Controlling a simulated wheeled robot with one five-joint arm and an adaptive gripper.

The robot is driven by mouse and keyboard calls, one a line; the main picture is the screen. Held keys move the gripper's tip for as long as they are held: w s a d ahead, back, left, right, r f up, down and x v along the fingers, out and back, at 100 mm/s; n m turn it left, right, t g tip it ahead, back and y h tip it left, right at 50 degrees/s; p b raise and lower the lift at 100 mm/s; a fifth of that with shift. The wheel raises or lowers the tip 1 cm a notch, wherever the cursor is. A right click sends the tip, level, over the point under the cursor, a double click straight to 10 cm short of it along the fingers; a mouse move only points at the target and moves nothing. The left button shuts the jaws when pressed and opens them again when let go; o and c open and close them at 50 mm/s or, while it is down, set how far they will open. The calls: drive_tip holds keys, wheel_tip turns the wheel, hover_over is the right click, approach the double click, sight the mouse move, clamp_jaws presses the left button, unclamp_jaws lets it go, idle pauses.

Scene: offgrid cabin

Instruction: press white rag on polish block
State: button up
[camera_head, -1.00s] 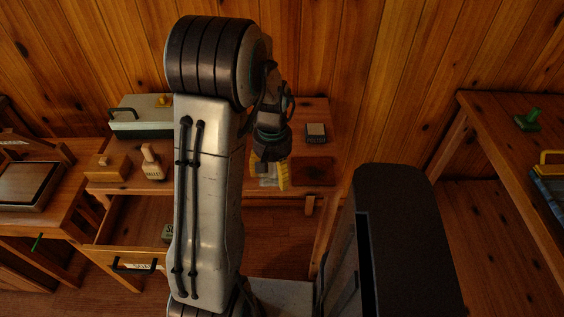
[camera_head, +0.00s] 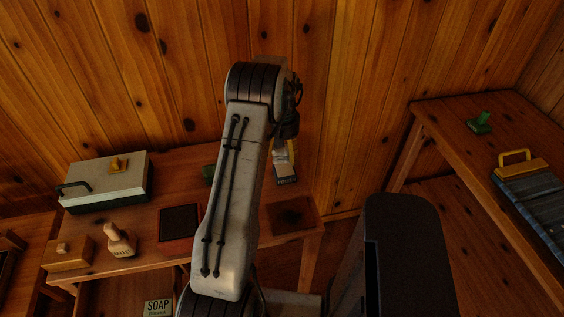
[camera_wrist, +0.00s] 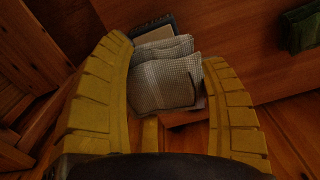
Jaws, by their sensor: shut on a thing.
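My gripper (camera_wrist: 168,115) has yellow ribbed fingers and is shut on a folded, pale checked rag (camera_wrist: 163,84).
The table (camera_head: 235,236) also holds a case (camera_head: 105,192), a wooden box (camera_head: 68,255), a wooden-handled piece (camera_head: 120,239), a dark square pad (camera_head: 180,222) and a green block (camera_wrist: 304,28). A dark patch (camera_head: 291,215) lies at the front right. A second table (camera_head: 460,152) stands right.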

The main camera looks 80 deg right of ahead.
sight(285, 169)
drive_tip(key=shift+s+d+r, duration=0.15)
drive_tip(key=shift+d+r, duration=0.05)
drive_tip(key=shift+d, duration=0.2)
drive_tip(key=shift+a+f+n, duration=0.15)
drive_tip(key=shift+a+n, duration=0.05)
drive_tip(key=shift+n, duration=0.1)
drive_tip(key=shift+f+b, duration=1.05)
drive_tip(key=shift+f, duration=1.8)
drive_tip(key=shift+f+b, duration=0.6)
idle(0.4)
drive_tip(key=shift+r, duration=0.2)
drive_tip(key=shift+r+p, duration=2)
drive_tip(key=shift+r, duration=1.4)
